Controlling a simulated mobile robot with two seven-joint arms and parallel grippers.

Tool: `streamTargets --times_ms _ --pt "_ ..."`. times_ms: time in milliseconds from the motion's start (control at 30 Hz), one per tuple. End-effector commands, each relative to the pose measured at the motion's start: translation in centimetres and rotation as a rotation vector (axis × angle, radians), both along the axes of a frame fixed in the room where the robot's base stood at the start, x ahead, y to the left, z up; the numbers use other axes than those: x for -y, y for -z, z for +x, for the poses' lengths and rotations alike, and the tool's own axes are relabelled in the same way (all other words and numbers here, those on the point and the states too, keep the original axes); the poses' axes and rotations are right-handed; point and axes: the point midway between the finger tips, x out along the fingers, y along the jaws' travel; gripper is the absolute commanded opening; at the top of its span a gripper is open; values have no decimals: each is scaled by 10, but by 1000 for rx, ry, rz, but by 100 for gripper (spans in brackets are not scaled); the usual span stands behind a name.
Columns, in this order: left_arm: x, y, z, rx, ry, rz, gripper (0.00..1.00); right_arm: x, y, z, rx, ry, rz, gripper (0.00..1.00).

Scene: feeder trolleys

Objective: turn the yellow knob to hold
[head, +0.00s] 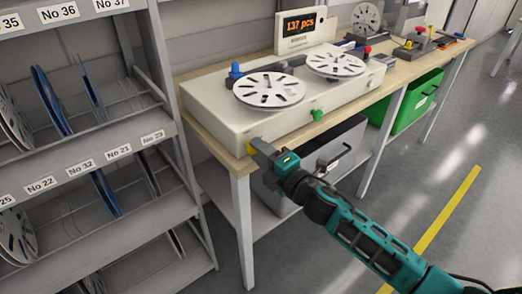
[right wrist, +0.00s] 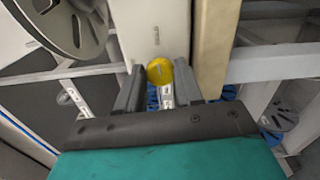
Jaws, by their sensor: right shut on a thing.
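The yellow knob (head: 251,147) sits on the front face of the white counting machine (head: 220,112), near its left end. My right gripper (head: 257,146) reaches it from the lower right and is shut on it. In the right wrist view the yellow knob (right wrist: 160,71) lies between the fingertips of my right gripper (right wrist: 160,80). A pale mark shows on the knob's face; which setting it points to cannot be read. My left gripper is not in view.
A green knob (head: 317,115) is on the same front face. Two white reels (head: 268,90) lie on top, beside a blue knob (head: 235,70). A display (head: 301,24) reads 137 pcs. A grey shelf (head: 100,55) stands left; a green crate (head: 415,103) is under the table.

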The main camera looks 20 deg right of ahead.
Motion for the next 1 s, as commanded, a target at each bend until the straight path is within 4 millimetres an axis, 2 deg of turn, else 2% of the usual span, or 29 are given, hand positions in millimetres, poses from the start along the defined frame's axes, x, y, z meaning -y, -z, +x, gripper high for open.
streamTargets --times_ms 267,767,800,1000 --pt "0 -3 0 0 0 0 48 1 0 0 -28 1 76 5" --pt "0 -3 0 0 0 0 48 1 0 0 -32 1 89 5" --pt "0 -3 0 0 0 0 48 1 0 0 -32 1 89 40" --pt "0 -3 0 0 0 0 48 0 0 0 -32 1 88 59"
